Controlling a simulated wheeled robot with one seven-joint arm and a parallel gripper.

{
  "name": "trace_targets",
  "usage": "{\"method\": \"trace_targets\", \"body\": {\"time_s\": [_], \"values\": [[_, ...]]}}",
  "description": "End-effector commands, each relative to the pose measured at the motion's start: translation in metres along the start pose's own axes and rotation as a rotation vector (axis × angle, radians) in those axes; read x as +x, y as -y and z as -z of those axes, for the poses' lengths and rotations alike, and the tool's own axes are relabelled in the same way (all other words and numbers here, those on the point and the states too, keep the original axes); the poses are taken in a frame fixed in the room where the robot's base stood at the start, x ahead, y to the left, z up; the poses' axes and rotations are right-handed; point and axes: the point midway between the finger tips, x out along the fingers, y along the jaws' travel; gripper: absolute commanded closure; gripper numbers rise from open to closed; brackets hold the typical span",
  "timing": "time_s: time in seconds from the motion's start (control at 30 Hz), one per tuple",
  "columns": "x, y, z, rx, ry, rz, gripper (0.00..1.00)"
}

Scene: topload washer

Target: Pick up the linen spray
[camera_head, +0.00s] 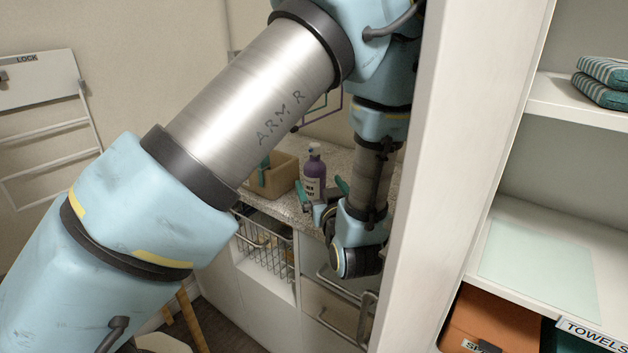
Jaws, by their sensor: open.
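My gripper (320,197) is at the counter's front edge, close to the bottle's lower part. Its teal-tipped fingers are spread apart, one to the left of the bottle's base and one to the right. I cannot tell whether either finger touches the bottle. Its base is partly hidden by my gripper.
A tan box (275,178) stands just left of the bottle, partly behind my arm. Below are a wire basket (265,250) and drawers with metal handles. A tall white shelf unit (440,150) stands close on the right of my arm. A folding rack (45,130) hangs at left.

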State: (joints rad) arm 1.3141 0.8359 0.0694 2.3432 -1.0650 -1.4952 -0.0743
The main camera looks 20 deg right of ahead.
Motion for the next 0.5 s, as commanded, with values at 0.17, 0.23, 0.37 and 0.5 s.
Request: {"method": "trace_targets", "body": {"time_s": [0.17, 0.23, 0.37, 0.5], "values": [[-0.001, -0.003, 0.005, 0.018, -0.052, -0.006, 0.0], [0.006, -0.003, 0.006, 0.017, -0.053, -0.005, 0.0], [0.019, -0.003, 0.006, 0.018, -0.051, -0.005, 0.0], [0.03, -0.003, 0.006, 0.018, -0.05, -0.005, 0.0]]}}
